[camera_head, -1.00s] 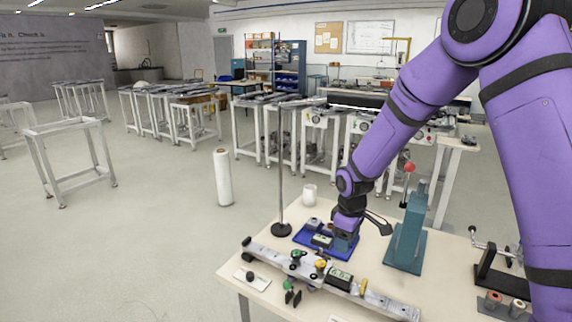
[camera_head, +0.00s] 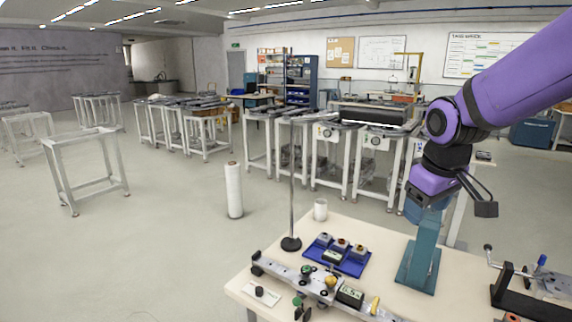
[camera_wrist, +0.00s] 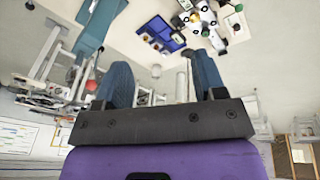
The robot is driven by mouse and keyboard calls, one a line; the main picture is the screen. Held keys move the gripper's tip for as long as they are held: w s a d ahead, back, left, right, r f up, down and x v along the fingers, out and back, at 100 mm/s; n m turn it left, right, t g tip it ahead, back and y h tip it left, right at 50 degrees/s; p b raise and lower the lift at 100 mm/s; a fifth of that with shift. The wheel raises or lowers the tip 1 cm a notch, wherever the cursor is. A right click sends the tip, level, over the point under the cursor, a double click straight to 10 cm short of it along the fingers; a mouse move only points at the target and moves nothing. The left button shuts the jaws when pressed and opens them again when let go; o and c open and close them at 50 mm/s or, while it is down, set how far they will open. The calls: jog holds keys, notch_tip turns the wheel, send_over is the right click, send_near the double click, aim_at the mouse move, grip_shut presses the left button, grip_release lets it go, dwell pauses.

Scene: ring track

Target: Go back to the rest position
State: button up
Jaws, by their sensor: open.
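My gripper (camera_wrist: 160,85) is open and empty, with its two blue fingers spread apart in the wrist view. In the head view my gripper (camera_head: 430,200) hangs in the air at the right, in front of the top of a teal press (camera_head: 421,258). The blue tray (camera_head: 352,266) on the table holds several small parts and lies below and to the left of my gripper. The fingertips are partly hidden against the teal press in the head view.
A long grey rail fixture (camera_head: 320,285) with coloured knobs lies along the front of the table (camera_head: 395,235). A pole stand (camera_head: 291,243) and a white cup (camera_head: 320,210) stand at the left. A crank device (camera_head: 508,285) stands at the right. A white roll (camera_head: 234,190) stands on the floor.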

jog(key=s+d+r+m+t, duration=0.1)
jog(key=s+d+r+m, duration=0.1)
jog(key=s, duration=0.7)
jog(key=s+d+r+m+t, duration=0.1)
jog(key=s+r+m, duration=0.2)
jog(key=s, duration=0.6)
jog(key=shift+s+d+r, duration=0.35)
jog(key=shift+r, duration=0.5)
